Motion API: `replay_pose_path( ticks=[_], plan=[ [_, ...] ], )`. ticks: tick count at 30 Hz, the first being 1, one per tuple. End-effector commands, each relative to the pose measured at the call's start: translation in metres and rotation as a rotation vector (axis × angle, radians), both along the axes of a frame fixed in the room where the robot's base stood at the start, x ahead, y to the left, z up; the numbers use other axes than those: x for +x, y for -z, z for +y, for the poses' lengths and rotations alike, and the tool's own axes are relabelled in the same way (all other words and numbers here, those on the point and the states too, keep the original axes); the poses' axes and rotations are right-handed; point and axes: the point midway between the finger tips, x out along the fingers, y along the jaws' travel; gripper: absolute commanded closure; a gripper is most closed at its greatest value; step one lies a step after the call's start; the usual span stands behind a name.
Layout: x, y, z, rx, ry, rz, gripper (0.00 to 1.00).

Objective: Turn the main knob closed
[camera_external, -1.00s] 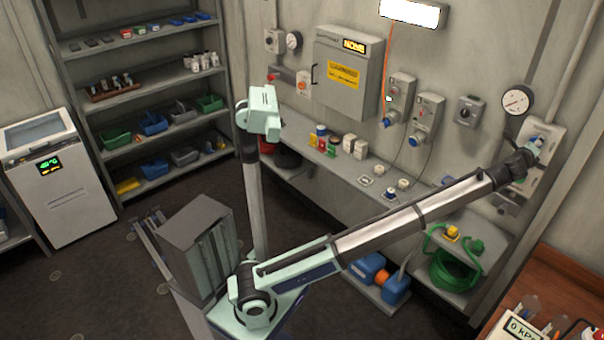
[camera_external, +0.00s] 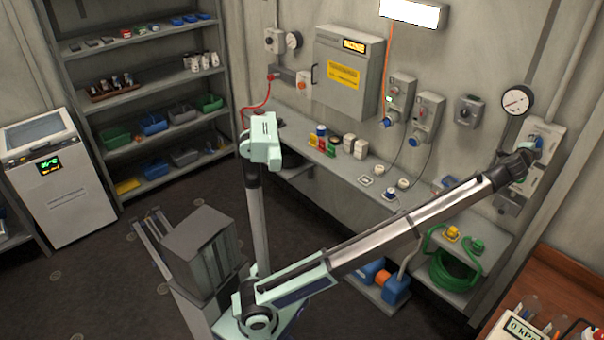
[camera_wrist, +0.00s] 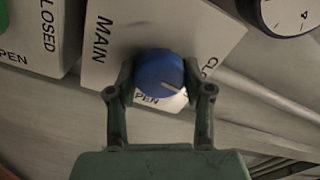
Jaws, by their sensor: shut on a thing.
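The main knob (camera_wrist: 160,74) is round and blue with a white pointer line. It sits on a white plate (camera_wrist: 120,42) marked MAIN, with OPEN below the knob and a partly hidden CLOSED to its right. The pointer line aims to the lower right in the wrist view, between the two words. My gripper (camera_wrist: 160,82) is shut on the knob, one finger on each side. In the external view my gripper (camera_external: 532,152) is at the wall panel (camera_external: 545,140) at the right, and it covers much of the knob.
A round gauge (camera_external: 517,100) is on the wall just left of the panel. A shelf (camera_external: 335,180) runs below along the wall.

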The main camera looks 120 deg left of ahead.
Motion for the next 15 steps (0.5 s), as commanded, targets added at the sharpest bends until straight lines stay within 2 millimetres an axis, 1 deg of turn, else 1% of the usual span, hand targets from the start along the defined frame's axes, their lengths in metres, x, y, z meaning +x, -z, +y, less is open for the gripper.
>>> replay_pose_path(
  ticks=[6, 15],
  plan=[
    [0.0002, -0.0005, 0.0009, -0.024, 0.000, -0.093, 0.84],
    [0.0001, -0.0021, 0.0007, -0.037, 0.000, -0.138, 0.84]
  ],
)
